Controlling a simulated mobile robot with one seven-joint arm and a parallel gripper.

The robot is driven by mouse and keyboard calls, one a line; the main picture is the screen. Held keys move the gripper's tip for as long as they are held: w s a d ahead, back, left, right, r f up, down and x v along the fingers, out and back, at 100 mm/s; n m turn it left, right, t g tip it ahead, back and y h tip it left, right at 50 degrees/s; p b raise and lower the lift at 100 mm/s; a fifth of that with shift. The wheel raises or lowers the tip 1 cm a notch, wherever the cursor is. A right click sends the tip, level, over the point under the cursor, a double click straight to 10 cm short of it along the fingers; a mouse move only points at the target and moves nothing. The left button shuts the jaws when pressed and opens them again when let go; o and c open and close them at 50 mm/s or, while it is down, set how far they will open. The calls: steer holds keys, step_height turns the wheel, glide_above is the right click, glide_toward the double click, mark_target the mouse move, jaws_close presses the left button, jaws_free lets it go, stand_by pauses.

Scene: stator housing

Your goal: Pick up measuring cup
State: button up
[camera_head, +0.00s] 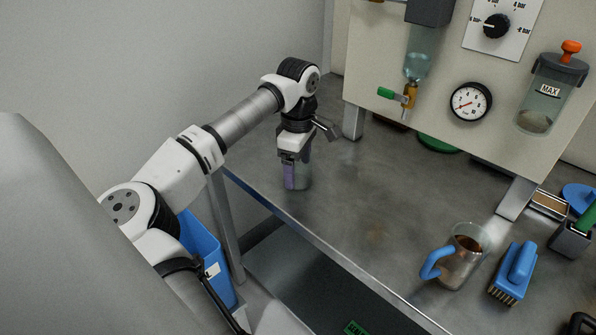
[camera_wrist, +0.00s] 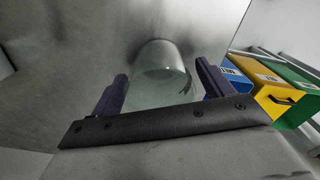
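A clear glass vessel, seemingly the measuring cup (camera_head: 304,177), stands near the table's far left edge. In the wrist view the cup (camera_wrist: 160,62) lies between the two purple fingers of my gripper (camera_wrist: 161,72), its grey round end away from the camera. My gripper (camera_head: 296,182) points down at the cup in the head view, with one purple finger in front of it. The fingers are spread wide, one on each side; I cannot tell whether either touches the glass. Another glass jug (camera_head: 463,262) with a blue handle and brown contents stands at the front right.
The metal table (camera_head: 360,220) is clear between cup and jug. A blue brush (camera_head: 515,275) lies right of the jug. A panel (camera_head: 430,60) with a gauge (camera_head: 470,101) stands behind. Blue (camera_wrist: 232,78), yellow (camera_wrist: 268,92) and green (camera_wrist: 300,100) bins show right in the wrist view.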

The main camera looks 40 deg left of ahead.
steer(key=c, duration=0.9)
steer(key=shift+r, duration=0.1)
steer(key=shift+c, duration=0.2)
step_height(320, 180, up, 20)
steer(key=shift+b, duration=0.3)
